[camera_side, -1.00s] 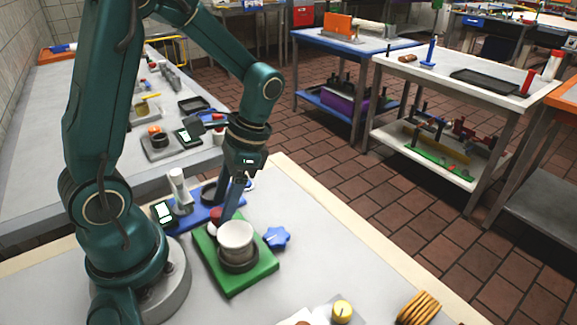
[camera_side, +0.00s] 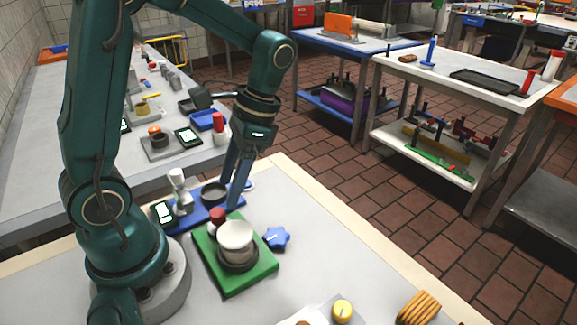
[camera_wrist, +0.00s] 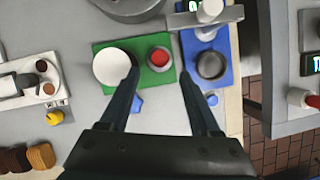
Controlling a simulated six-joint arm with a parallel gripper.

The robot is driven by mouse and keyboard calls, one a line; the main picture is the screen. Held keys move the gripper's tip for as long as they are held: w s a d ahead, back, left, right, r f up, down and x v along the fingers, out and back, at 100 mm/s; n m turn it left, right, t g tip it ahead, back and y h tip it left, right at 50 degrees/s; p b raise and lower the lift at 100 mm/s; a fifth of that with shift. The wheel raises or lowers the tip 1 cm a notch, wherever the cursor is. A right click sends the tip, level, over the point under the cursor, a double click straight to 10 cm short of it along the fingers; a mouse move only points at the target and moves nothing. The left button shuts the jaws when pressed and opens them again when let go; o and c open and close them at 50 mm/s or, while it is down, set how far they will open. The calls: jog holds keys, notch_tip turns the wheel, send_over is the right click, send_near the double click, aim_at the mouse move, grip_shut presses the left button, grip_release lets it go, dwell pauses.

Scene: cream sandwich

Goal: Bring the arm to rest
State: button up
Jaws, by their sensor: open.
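My gripper (camera_side: 240,178) is raised over the far side of the work table, with its fingers pointing down. The wrist view shows the two fingers (camera_wrist: 158,76) spread apart with nothing held between them. Below and between them in that view is a small red-topped item (camera_wrist: 159,58) on a green board (camera_wrist: 142,76). The same red-topped item (camera_side: 217,216) stands on the green board (camera_side: 236,288) in the side view, behind a white round-topped stack (camera_side: 236,236). The white top (camera_wrist: 111,67) also shows in the wrist view.
A blue board (camera_side: 186,224) carries a dark round cup (camera_side: 214,193) and a white press-like device (camera_side: 178,185). A blue star-shaped knob (camera_side: 277,238) lies beside the green board. Cookies (camera_side: 418,307) and a yellow knob (camera_side: 342,311) are at the front. The table's right side is mostly bare.

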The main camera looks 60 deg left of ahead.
jog(key=s+d+r+n+t+h, duration=0.1)
jog(key=s+d+r+n+t, duration=0.1)
jog(key=d+r+t, duration=0.4)
jog(key=n+t, duration=0.1)
jog(key=t, duration=0.2)
jog(key=shift+s+t, duration=0.15)
jog(key=shift+t, duration=0.25)
jog(key=shift+a, duration=0.1)
dwell(0.5)
